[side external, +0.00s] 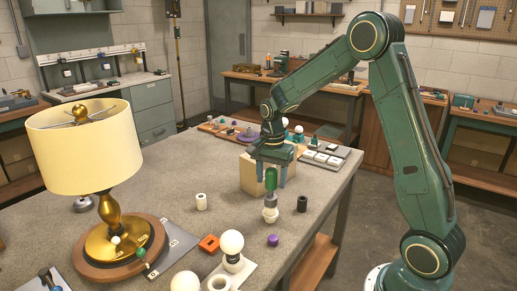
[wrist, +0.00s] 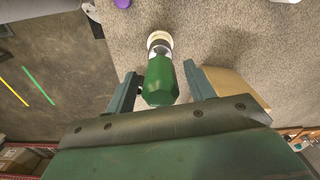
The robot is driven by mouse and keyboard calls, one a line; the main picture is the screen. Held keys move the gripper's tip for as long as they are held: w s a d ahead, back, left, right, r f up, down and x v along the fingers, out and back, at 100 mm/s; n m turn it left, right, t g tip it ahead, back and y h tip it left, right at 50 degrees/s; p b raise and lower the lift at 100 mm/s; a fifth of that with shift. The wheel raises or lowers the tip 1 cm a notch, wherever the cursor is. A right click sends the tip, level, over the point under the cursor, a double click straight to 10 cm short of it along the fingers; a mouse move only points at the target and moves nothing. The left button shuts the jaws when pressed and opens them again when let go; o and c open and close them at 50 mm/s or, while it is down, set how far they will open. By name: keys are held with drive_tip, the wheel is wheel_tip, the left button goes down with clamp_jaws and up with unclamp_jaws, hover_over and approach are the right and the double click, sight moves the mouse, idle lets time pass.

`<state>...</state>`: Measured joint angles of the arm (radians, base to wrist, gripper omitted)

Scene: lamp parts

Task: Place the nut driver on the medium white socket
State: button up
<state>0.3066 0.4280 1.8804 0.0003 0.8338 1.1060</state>
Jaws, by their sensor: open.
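The nut driver with its green handle (side external: 271,179) stands about upright, tip down, over a white socket (side external: 271,215). In the wrist view the green handle (wrist: 160,82) is seen from above, with the white socket's rim (wrist: 158,37) at its far end. The tip appears to meet the socket, but how well it is seated cannot be told. My gripper (side external: 273,184) is open, its fingers on either side of the handle. In the wrist view, gaps show between the handle and both fingers of my gripper (wrist: 161,72).
A black cylinder (side external: 302,204) and a purple cap (side external: 273,240) stand close by on the right. A wooden block (side external: 250,178) is just behind my gripper. A white cylinder (side external: 201,201), an orange part (side external: 209,244) and a bulb (side external: 232,243) lie left and front. A lamp (side external: 104,150) stands far left.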

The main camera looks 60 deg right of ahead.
wheel_tip(320, 180, up, 12)
drive_tip(key=shift+r, duration=0.15)
idle(0.5)
drive_tip(key=shift+s+a, duration=0.1)
idle(0.4)
drive_tip(key=s+a+r+n+t, duration=0.1)
drive_tip(key=s+a+r+n, duration=0.2)
drive_tip(key=s+a+n, duration=0.15)
drive_tip(key=s+a+r+n+t, duration=0.2)
drive_tip(key=s+a+r+n, duration=0.1)
drive_tip(key=s, duration=0.3)
drive_tip(key=s+a+f+n+t, duration=0.1)
drive_tip(key=s+a+n, duration=0.1)
drive_tip(key=s+n, duration=0.2)
drive_tip(key=s+a+f+n+t, duration=0.1)
drive_tip(key=s+a+f+n, duration=0.1)
drive_tip(key=s, duration=0.6)
drive_tip(key=a+n, duration=0.1)
drive_tip(key=n, duration=0.1)
drive_tip(key=shift+s+a+n+t, duration=0.15)
drive_tip(key=shift+s+n+t, duration=0.1)
drive_tip(key=shift+n+t, duration=0.1)
